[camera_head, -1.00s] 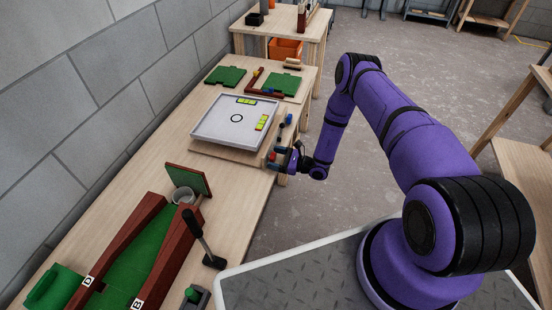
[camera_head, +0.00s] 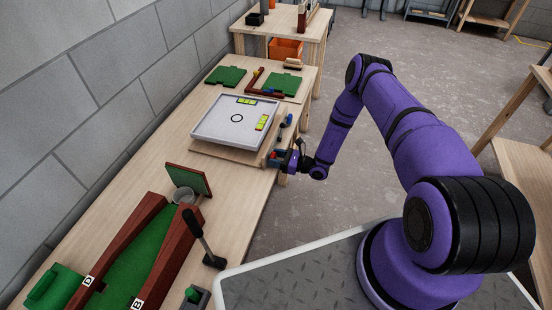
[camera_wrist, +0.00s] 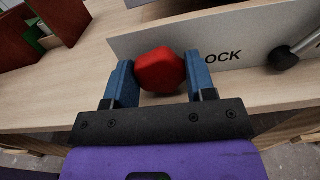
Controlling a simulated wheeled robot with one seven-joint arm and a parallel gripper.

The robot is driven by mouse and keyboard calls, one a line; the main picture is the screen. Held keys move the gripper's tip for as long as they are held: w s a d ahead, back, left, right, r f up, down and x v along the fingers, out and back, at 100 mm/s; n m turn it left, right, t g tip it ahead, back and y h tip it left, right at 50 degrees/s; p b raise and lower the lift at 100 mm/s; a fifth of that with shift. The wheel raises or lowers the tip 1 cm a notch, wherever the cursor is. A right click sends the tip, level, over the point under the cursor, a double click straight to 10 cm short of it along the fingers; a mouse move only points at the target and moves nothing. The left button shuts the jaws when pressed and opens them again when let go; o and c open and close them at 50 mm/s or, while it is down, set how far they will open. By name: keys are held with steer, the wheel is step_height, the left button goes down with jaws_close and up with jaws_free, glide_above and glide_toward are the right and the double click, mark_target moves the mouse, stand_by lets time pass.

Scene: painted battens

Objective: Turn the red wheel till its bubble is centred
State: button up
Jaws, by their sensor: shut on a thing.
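The red wheel (camera_wrist: 161,70) sits between the two blue fingers of my gripper (camera_wrist: 155,82) in the wrist view, at the front of a pale panel (camera_wrist: 215,40) with lettering ending in "OCK". My gripper is shut on the wheel. In the head view my gripper (camera_head: 283,158) is at the near right corner of the white tilting tray (camera_head: 208,128), and the wheel there is small and mostly hidden. Two yellow-green bubble vials lie on the tray, one at the far edge (camera_head: 246,101) and one at the right edge (camera_head: 262,122). The bubbles are too small to place exactly.
A black-handled lever (camera_wrist: 285,56) is on the panel right of the wheel. Green boards (camera_head: 282,85) lie behind the tray. A green and brown ramp (camera_head: 125,255) and an upright black lever (camera_head: 203,240) stand nearer on the bench.

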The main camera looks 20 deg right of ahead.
steer(key=shift+d+m, duration=0.1)
steer(key=shift+m, duration=2)
steer(key=o, duration=0.9)
steer(key=v, duration=1)
steer(key=shift+s+d, duration=0.2)
steer(key=shift+d, duration=0.1)
steer(key=shift+d, duration=0.1)
